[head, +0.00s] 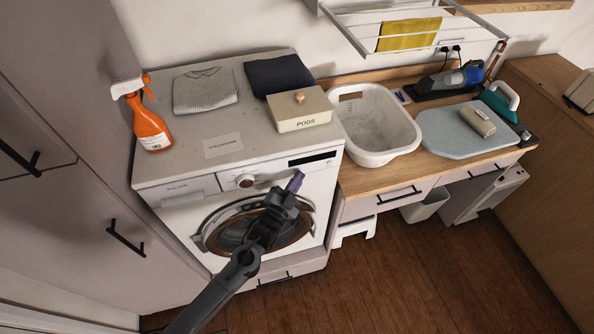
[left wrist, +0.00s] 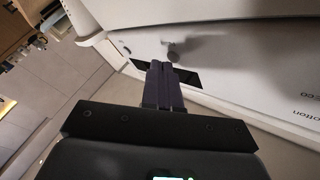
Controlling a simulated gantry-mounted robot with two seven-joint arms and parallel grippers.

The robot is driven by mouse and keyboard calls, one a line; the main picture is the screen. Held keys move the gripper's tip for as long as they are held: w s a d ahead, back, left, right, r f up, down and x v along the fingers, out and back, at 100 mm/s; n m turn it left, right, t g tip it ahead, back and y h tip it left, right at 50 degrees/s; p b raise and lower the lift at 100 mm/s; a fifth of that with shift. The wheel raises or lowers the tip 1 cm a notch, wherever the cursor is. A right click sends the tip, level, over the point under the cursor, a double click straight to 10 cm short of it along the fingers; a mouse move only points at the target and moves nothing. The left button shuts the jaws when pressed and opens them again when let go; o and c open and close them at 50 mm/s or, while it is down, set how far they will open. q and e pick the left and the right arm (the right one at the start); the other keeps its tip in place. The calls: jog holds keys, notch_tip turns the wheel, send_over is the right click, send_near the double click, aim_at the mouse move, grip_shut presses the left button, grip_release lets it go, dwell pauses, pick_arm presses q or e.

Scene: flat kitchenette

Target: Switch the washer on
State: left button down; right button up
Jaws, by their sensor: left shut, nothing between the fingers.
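The white washer (head: 190,187) stands on the left, under a light top. Its front panel has a round knob (head: 245,181) and a dark display (head: 312,159). The round door (head: 222,232) is partly hidden behind my left arm. My left gripper (head: 297,180) is shut and empty, its purple-grey fingertips at the panel just below the display, right of the knob. In the left wrist view the shut fingers (left wrist: 165,72) point at the panel, overlapping the dark display (left wrist: 190,76). I cannot tell whether they touch it. My right gripper is out of view.
On the washer top are an orange spray bottle (head: 151,128), folded clothes (head: 205,91) and a PODS box (head: 299,110). A white basket (head: 372,155) and an ironing board (head: 440,134) are on the wooden counter. The floor (head: 400,270) in front is clear.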

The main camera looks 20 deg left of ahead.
pick_arm(q)
jog(key=shift+w+a, duration=0.1)
dwell(0.6)
jog(key=shift+s+d+p, duration=0.3)
jog(key=shift+s+d, duration=0.15)
jog(key=shift+s, duration=0.05)
dwell(0.3)
jog(key=s+d+p, duration=0.1)
jog(key=s+d, duration=0.1)
jog(key=s+d+p, duration=0.1)
jog(key=s, duration=0.1)
jog(key=shift+s+d+p, duration=0.3)
jog(key=shift+d+p, duration=0.1)
dwell(0.4)
